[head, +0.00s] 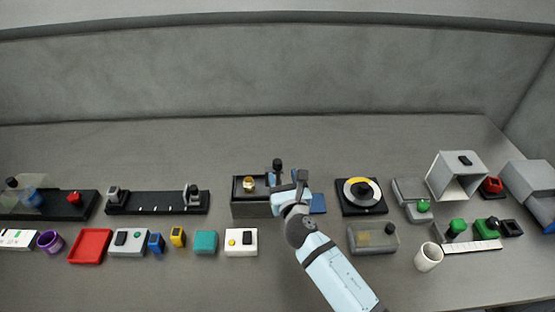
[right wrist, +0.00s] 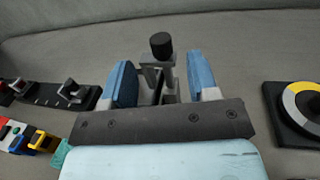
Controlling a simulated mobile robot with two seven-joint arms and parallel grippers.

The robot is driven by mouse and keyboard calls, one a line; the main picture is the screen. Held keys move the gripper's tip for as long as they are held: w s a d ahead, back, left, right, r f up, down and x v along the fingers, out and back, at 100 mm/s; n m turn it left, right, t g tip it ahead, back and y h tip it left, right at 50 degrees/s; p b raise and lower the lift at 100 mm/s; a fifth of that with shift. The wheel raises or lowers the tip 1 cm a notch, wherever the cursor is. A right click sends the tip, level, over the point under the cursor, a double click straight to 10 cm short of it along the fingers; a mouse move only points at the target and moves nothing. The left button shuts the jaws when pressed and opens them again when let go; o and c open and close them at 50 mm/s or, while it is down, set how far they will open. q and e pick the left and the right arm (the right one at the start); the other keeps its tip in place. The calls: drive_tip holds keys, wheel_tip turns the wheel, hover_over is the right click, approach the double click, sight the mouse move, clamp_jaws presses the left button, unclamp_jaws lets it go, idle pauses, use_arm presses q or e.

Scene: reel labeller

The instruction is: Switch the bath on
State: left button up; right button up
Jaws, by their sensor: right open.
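A dark grey open box (head: 250,208), which may be the bath, stands at the middle of the bench with a brass-coloured piece (head: 249,184) in it. Right beside it, a black knob (head: 277,164) on a grey upright part rises at my right gripper (head: 281,178). In the right wrist view the knob (right wrist: 161,45) stands between the two blue fingers of my open right gripper (right wrist: 161,85), with space on both sides. The gripper and arm hide the lower part of the knob's mount. My left gripper is not in view.
A black plate with a yellow and white dial (head: 362,191) lies right of the gripper; a blue piece (head: 318,203) is close by. A white box with buttons (head: 241,242) and a teal block (head: 205,242) stand front left. A white cup (head: 428,257) stands front right. The back of the bench is clear.

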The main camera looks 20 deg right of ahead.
sight(279, 165)
drive_tip(key=w, duration=0.7)
drive_tip(key=shift+d, duration=0.3)
